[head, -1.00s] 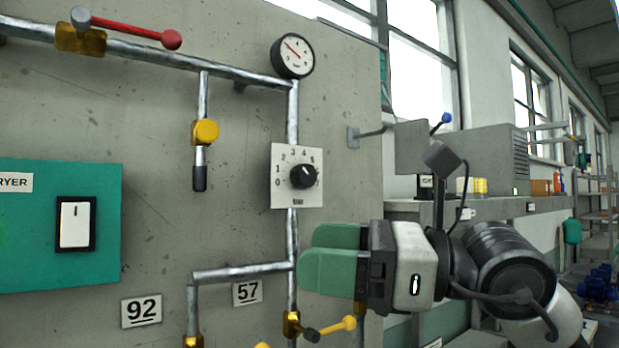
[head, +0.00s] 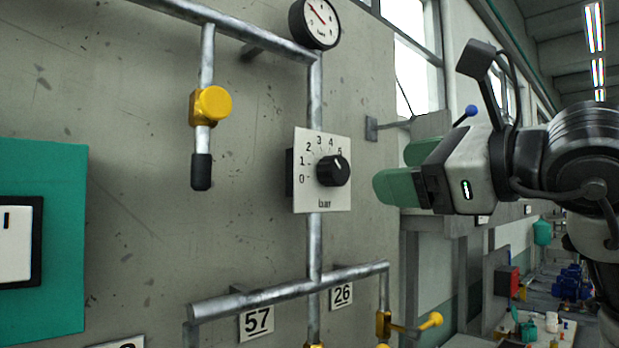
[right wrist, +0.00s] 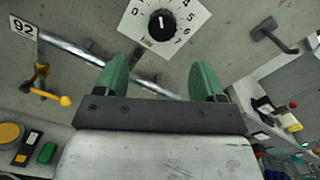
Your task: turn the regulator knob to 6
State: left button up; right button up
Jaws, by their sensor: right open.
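The regulator knob (head: 333,170) is a round black knob on a white square dial plate (head: 305,192) on the grey wall panel. Numbers run around it; 6 and 7 are hidden in the head view. Its small white mark seems to point up and right, near 4 to 5; I cannot tell exactly. The knob also shows in the right wrist view (right wrist: 162,23), with 6 and 7 readable. My right gripper (head: 402,170), with green fingers, is open and empty, right of the knob and apart from it. My left gripper is not in view.
A pressure gauge (head: 315,23) sits above the dial. Pipes (head: 315,245) run above and below it. A yellow-capped valve (head: 211,105) is to the left, and a yellow-handled valve (head: 415,327) is below right. A bracket (head: 385,127) juts out behind my gripper.

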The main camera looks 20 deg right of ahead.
aim_at(342, 173)
jog(key=p+x, duration=0.1)
jog(key=x, duration=0.2)
jog(key=p+x, duration=0.2)
jog(key=x, duration=0.1)
jog(key=p+x, duration=0.1)
jog(key=x, duration=0.2)
jog(key=shift+w+a+r, duration=0.1)
jog(key=shift+w+r, duration=0.05)
jog(key=shift+r, duration=0.2)
jog(key=shift+w+f+p, duration=0.1)
jog(key=shift+w+p, duration=0.2)
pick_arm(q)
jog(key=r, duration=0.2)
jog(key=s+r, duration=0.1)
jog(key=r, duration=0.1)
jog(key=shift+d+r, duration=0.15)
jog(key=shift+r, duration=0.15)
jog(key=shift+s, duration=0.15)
pick_arm(e)
jog(key=shift+a, duration=0.1)
